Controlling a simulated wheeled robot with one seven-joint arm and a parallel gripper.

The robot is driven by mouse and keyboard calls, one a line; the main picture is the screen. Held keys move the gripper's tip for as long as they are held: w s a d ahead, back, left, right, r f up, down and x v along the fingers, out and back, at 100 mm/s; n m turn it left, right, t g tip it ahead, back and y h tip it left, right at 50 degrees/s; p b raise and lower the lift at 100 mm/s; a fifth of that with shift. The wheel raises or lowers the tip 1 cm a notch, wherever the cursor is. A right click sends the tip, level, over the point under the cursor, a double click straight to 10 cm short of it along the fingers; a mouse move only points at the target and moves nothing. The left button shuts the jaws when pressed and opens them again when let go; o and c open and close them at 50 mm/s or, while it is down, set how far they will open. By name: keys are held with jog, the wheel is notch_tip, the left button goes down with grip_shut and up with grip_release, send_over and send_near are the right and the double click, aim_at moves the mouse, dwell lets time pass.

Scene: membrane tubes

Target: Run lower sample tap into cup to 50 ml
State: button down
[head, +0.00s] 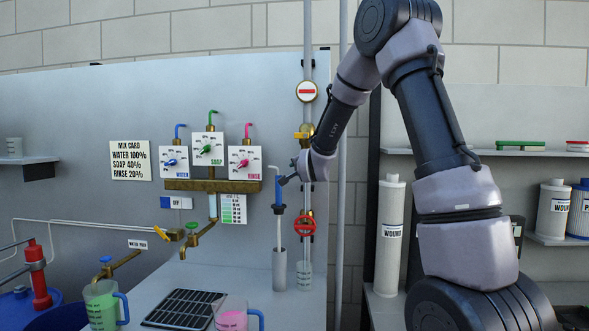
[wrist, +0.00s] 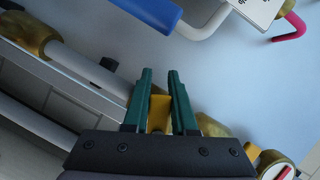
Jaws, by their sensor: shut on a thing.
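My gripper (wrist: 160,74) is shut on a yellow lever (wrist: 158,115), seen between its green fingers in the wrist view. In the head view, the wrist covers this part of the vertical pipe (head: 308,60), and I cannot tell which tap the lever belongs to. A yellow-handled tap (head: 303,134) shows higher on the pipe, and a red handwheel (head: 304,226) lower down. A small clear cup (head: 304,276) stands upright beneath the handwheel on the bench. Its level and any stream into it are too small to read.
A blue-handled wand (head: 279,192) stands in a grey cylinder (head: 279,270) just left of the cup; its blue grip also shows in the wrist view (wrist: 150,12). Jugs with green liquid (head: 103,308) and pink liquid (head: 231,318) and a dark grate (head: 185,309) occupy the bench front.

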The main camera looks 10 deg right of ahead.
jog(key=shift+d+f+n, duration=0.1)
jog(key=shift+f+n, duration=0.1)
jog(key=shift+n, duration=0.1)
jog(key=c, duration=0.7)
grip_release()
jog(key=shift+s, duration=0.15)
jog(key=s, duration=0.3)
jog(key=s+r, duration=0.1)
jog(key=s, duration=0.3)
jog(key=s+r, duration=0.1)
jog(key=s, duration=0.2)
jog(key=shift+s+d, duration=0.15)
jog(key=shift+s, duration=0.05)
jog(key=shift+r, duration=0.1)
jog(key=s+d+n+g, duration=0.1)
jog(key=s+n+g, duration=0.1)
jog(key=s, duration=0.8)
jog(key=s+d+r+n+g+y, duration=0.1)
jog(key=s+d+n+g, duration=0.1)
jog(key=s, duration=0.9)
jog(key=s+d+n+g, duration=0.1)
jog(key=s+n+g, duration=0.3)
jog(key=s, duration=0.7)
jog(key=shift+s+d+r+g, duration=0.25)
jog(key=shift+d+g, duration=0.15)
